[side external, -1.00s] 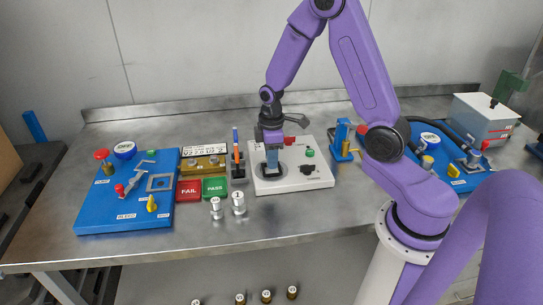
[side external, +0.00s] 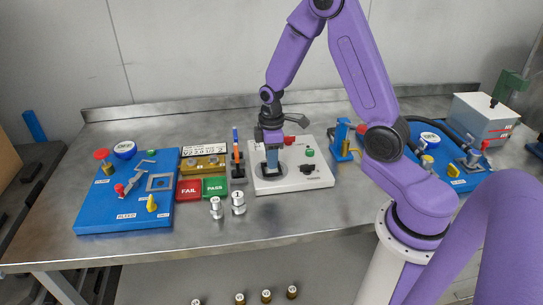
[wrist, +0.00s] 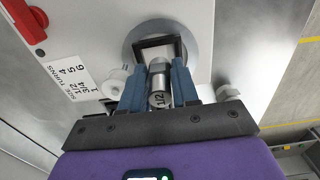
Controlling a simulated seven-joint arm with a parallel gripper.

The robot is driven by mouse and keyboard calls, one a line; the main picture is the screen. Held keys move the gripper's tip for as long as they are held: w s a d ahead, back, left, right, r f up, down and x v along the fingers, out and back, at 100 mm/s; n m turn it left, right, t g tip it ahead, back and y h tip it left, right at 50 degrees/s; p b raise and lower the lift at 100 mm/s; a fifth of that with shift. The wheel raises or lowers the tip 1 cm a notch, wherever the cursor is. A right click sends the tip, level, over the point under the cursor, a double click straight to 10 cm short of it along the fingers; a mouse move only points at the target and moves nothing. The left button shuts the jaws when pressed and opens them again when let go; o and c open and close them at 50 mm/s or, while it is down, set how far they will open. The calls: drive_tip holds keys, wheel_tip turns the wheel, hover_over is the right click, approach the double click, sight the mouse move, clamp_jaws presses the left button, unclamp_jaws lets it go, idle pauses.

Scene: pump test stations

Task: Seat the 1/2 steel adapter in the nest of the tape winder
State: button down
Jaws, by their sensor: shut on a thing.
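The 1/2 steel adapter (wrist: 159,82) is a small silver cylinder marked 1/2 on the end facing the wrist camera. My gripper (side external: 272,168) is shut on it, and both blue fingers flank it in the wrist view (wrist: 158,85). The tape winder (side external: 312,178) is a white box with a red part, a green button and a dark knob on top. Its nest is a round grey disc with a dark square frame (wrist: 178,42). The adapter's far end is at this frame; whether it touches bottom is hidden. In the side view the fingers hide the adapter.
Two other steel adapters (side external: 238,203) stand on the bench in front of the winder. Red FAIL (side external: 189,190) and green PASS (side external: 215,187) pads lie to the left, beside a blue station board (side external: 105,208). A blue upright fixture (side external: 341,138) stands right of the winder.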

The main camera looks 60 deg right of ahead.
drive_tip(key=shift+f, duration=0.8)
idle(0.4)
drive_tip(key=shift+s+a+f, duration=0.1)
drive_tip(key=shift+s+f, duration=0.2)
drive_tip(key=shift+f, duration=0.3)
idle(0.6)
drive_tip(key=c, duration=0.9)
unclamp_jaws()
drive_tip(key=shift+c, duration=1)
drive_tip(key=shift+w+r, duration=0.2)
drive_tip(key=shift+r, duration=0.5)
drive_tip(key=shift+o, duration=1.3)
drive_tip(key=shift+r, duration=0.25)
drive_tip(key=shift+w+r, duration=0.2)
drive_tip(key=shift+r, duration=1.2)
drive_tip(key=shift+s+r, duration=0.1)
drive_tip(key=shift+r, duration=1.6)
